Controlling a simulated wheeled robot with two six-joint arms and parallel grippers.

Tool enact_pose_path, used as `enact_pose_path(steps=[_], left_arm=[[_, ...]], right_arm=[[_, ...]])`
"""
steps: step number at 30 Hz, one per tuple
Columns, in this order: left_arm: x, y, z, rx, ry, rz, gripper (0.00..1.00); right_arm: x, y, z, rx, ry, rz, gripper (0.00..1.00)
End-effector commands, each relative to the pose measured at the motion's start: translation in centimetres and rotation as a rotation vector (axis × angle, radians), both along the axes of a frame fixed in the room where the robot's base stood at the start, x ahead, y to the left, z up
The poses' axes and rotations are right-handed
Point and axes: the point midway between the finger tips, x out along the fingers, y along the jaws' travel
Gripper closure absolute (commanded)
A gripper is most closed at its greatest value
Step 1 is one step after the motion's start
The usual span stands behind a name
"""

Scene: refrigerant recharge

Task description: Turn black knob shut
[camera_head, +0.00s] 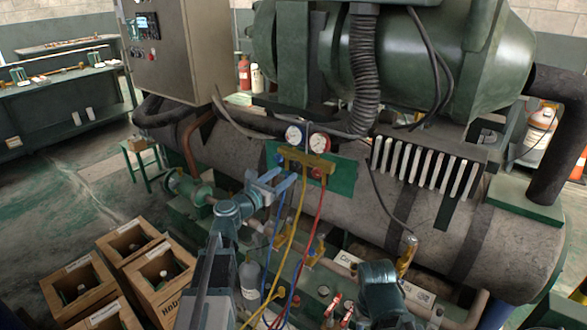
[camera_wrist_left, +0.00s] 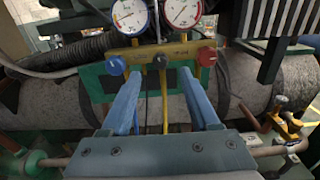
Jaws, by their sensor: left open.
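My left gripper (camera_head: 278,180) is open and empty, in front of the brass gauge manifold (camera_head: 305,160). In the left wrist view its two blue fingers (camera_wrist_left: 163,88) reach toward the manifold (camera_wrist_left: 160,54), apart and below the blue knob (camera_wrist_left: 115,66) and the red knob (camera_wrist_left: 206,56). My right gripper's jaws do not show.
Two dials (camera_head: 294,135) top the manifold. Yellow, blue and red hoses (camera_head: 311,225) hang from it across the front. Behind is a large grey tank (camera_head: 300,205). A grey cylinder (camera_head: 249,280) stands below. Wooden crates (camera_head: 80,284) with bottles are at the lower left.

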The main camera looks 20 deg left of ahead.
Motion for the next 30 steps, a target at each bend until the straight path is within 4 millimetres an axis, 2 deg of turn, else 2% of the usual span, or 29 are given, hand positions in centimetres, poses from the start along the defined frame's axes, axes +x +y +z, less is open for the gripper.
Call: enact_pose_path(steps=[1,3,9,15,23,24,26,30], left_arm=[[1.3,-0.4,0.0,0.000,0.000,-0.003,0.38],[2.5,-0.8,0.0,0.000,0.000,-0.002,0.38],[4.7,-1.7,0.0,0.001,0.000,-0.001,0.38],[5.6,-2.0,0.0,0.001,0.000,-0.001,0.38],[5.6,-2.1,0.0,0.001,0.000,-0.001,0.38],[5.6,-2.1,0.0,0.001,0.000,-0.001,0.40],[5.6,-2.1,0.0,0.001,0.000,-0.001,0.51],[5.6,-2.1,0.0,0.001,0.000,-0.001,0.76]], right_arm=[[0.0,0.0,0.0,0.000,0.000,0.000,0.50],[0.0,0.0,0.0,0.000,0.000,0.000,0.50],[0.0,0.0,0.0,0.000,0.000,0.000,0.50],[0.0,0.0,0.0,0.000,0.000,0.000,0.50],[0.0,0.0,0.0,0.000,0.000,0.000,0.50],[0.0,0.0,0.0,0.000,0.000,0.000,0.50],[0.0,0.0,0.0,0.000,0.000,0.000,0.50],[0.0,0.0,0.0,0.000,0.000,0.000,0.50]])
